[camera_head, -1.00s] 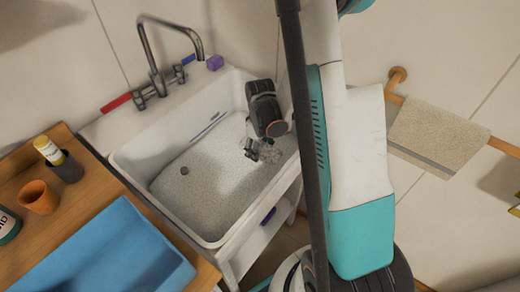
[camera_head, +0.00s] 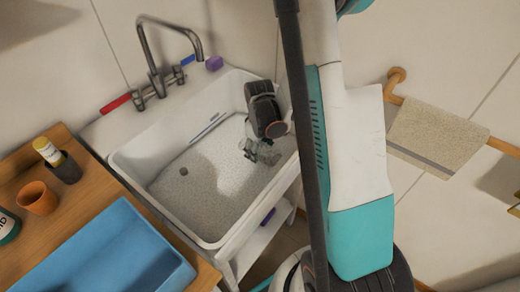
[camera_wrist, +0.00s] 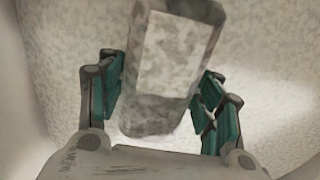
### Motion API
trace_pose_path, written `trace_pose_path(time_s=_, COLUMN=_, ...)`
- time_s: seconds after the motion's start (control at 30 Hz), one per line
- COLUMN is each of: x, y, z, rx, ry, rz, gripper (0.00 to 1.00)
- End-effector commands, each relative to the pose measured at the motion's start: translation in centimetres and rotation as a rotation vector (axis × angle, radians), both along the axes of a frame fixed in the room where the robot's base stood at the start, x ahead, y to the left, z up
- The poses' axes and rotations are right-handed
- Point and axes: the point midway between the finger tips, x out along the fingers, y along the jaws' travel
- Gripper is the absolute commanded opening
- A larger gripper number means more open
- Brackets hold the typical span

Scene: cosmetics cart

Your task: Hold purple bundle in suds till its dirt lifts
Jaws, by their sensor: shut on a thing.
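My gripper (camera_head: 260,153) is low over the right side of the white sink (camera_head: 135,178), and its fingers look pale, as if under the speckled suds (camera_head: 205,190). In the wrist view, my gripper (camera_wrist: 162,72) is shut on a boxy grey mottled thing (camera_wrist: 178,50) with a paler rectangular face. The held thing shows no clear purple, so I cannot tell whether it is the purple bundle. A small purple block (camera_head: 214,63) sits on the sink's back ledge. Another purple thing (camera_head: 268,215) shows on the shelf below the sink.
The faucet (camera_head: 152,60) rises at the sink's back. A blue tray (camera_head: 105,250), an orange cup (camera_head: 38,197) and a dark holder with a bottle (camera_head: 66,167) are on the wooden counter at left. A beige towel (camera_head: 437,132) hangs on a rail at right.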

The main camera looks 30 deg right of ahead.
Motion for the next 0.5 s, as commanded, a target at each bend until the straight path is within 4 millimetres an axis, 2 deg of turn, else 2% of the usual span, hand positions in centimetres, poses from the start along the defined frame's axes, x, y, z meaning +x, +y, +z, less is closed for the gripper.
trace_pose_path(time_s=0.5, x=0.26, y=-0.67, z=0.02, rx=0.000, ry=0.000, rz=-0.001, gripper=0.41)
